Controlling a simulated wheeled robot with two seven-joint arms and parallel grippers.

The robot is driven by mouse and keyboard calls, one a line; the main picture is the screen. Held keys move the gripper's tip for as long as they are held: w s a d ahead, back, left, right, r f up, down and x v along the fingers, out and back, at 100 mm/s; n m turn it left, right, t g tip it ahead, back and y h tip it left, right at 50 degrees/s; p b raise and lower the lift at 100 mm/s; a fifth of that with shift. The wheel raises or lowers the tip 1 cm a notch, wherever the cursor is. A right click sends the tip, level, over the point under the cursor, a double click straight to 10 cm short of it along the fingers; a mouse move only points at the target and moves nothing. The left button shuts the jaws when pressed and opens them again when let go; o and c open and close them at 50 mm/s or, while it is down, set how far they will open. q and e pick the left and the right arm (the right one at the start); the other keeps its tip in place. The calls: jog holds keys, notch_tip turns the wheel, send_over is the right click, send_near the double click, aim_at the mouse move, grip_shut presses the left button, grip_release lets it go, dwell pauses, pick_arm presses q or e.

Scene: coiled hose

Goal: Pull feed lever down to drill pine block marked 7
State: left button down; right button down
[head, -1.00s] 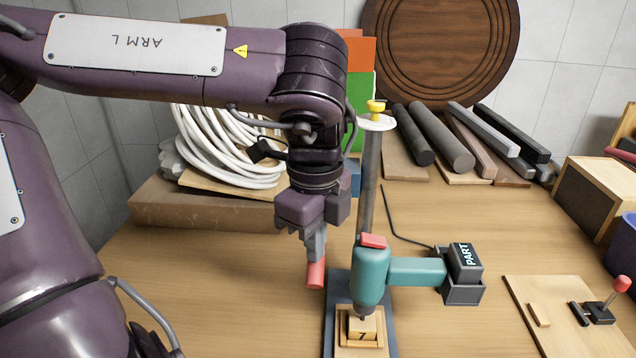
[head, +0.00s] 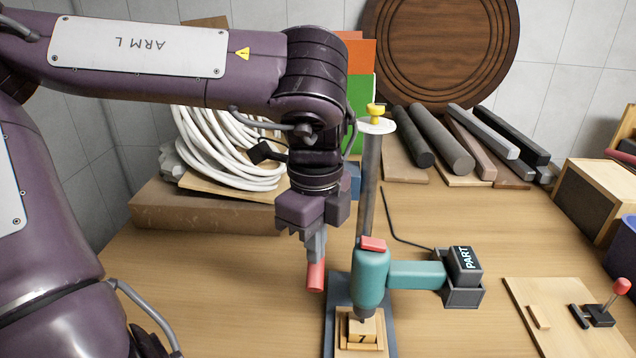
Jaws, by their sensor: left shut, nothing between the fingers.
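The teal drill press (head: 371,275) stands on a steel column above a dark base. Its feed lever ends in a red grip (head: 316,276) left of the drill head. My left gripper (head: 316,258) points down and is shut, its fingertips right at the top of the red grip with nothing between them. Whether they touch it I cannot tell. The pine block marked 7 (head: 362,332) sits in a wooden holder under the drill, and the drill's lower end is at the block's top. Whether the bit enters it is unclear. My right gripper is out of view.
A white coiled hose (head: 225,150) lies behind my left arm on a brown box (head: 190,210). Round bars and wood strips (head: 440,135) lie at the back. A board with a small red-knobbed lever (head: 621,286) is at right. Table left of the press is clear.

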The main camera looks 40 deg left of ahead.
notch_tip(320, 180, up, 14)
jog(key=p, duration=1.3)
jog(key=shift+p, duration=0.4)
dwell(1.9)
dwell(0.5)
